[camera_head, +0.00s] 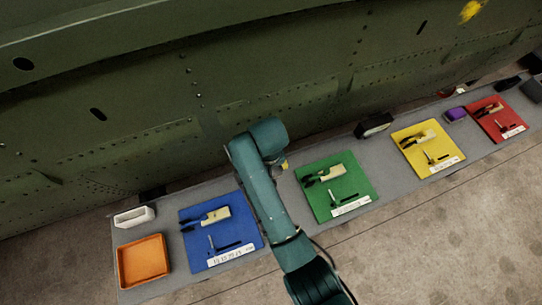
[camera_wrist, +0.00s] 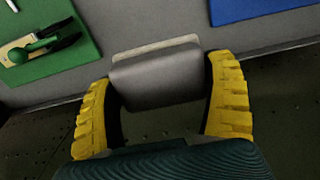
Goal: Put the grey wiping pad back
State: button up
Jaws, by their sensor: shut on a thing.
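The grey wiping pad (camera_wrist: 155,77) is a dark grey block with a paler strip along its far edge, in the wrist view. My gripper (camera_wrist: 160,88) has its two yellow fingers at the pad's left and right sides and is shut on it. The pad is over or on the grey bench between the green mat and the blue mat; I cannot tell whether it touches the bench. In the head view my gripper (camera_head: 283,164) is mostly hidden behind my wrist, and the pad is hidden there too.
The grey bench (camera_head: 285,212) runs along the green fuselage (camera_head: 300,80). On it are the blue mat (camera_head: 190,238), green mat (camera_head: 325,205), yellow mat (camera_head: 412,160) and red mat (camera_head: 483,108) with tools, an orange tray (camera_head: 142,260), a white box (camera_head: 134,216) and a purple block (camera_head: 455,114).

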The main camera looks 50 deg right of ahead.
jog(key=shift+s+d+f+g, duration=0.25)
jog(key=shift+s+f+g, duration=0.05)
jog(key=shift+s+f, duration=0.2)
jog(key=shift+s+f+b, duration=0.2)
jog(key=shift+f+b, duration=0.1)
notch_tip(320, 180, down, 9)
jog(key=shift+f+b, duration=0.1)
jog(key=shift+b, duration=0.35)
jog(key=shift+c, duration=0.4)
jog(key=o, duration=0.9)
jog(key=shift+o, duration=0.2)
